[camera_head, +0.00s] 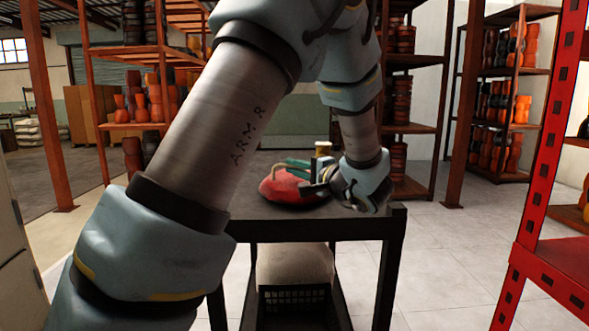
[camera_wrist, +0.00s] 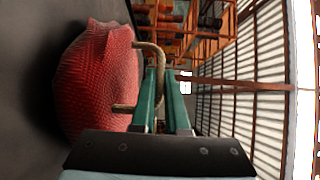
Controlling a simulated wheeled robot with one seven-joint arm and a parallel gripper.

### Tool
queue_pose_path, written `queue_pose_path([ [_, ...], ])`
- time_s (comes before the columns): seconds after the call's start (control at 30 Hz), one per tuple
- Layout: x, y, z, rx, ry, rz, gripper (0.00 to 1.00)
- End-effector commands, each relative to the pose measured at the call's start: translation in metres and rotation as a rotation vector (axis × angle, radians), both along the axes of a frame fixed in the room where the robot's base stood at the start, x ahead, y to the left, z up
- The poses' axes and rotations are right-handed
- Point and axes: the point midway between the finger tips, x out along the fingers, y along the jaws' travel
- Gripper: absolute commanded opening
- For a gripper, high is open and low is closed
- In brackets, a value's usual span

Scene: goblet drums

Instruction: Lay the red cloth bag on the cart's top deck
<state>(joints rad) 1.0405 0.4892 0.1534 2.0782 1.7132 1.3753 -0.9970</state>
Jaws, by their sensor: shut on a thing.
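The red cloth bag (camera_head: 282,190) is on the dark top deck (camera_head: 255,212) of the cart, near its middle, and appears to rest on it. The bag has a tan loop handle; in the wrist view the red woven bag (camera_wrist: 98,80) fills the left side, against the dark deck (camera_wrist: 28,100). My gripper (camera_head: 284,168) reaches in from the right with its green fingers over the bag. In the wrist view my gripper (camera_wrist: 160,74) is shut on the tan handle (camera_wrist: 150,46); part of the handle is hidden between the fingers.
Below the deck are a pale sack (camera_head: 295,264) and a black crate (camera_head: 294,298). A red rack (camera_head: 545,150) stands at right; drum racks (camera_head: 150,60) line the back. My arm hides the deck's left part.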

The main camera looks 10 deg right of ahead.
Motion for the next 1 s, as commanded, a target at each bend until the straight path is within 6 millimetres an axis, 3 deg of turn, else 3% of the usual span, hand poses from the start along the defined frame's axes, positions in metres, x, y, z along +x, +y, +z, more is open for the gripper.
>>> queue_pose_path([
  [0.3,0.0,0.0,-0.004,-0.001,-0.002,0.001,0.0],
  [0.33,0.0,0.0,-0.004,-0.001,0.0,0.0,0.15],
  [0.57,0.0,0.0,-0.003,-0.001,0.0,0.001,0.41],
  [0.87,-0.001,0.0,-0.003,-0.001,0.0,0.0,0.42],
  [1.0,-0.014,-0.007,-0.004,-0.002,-0.001,-0.002,0.42],
])
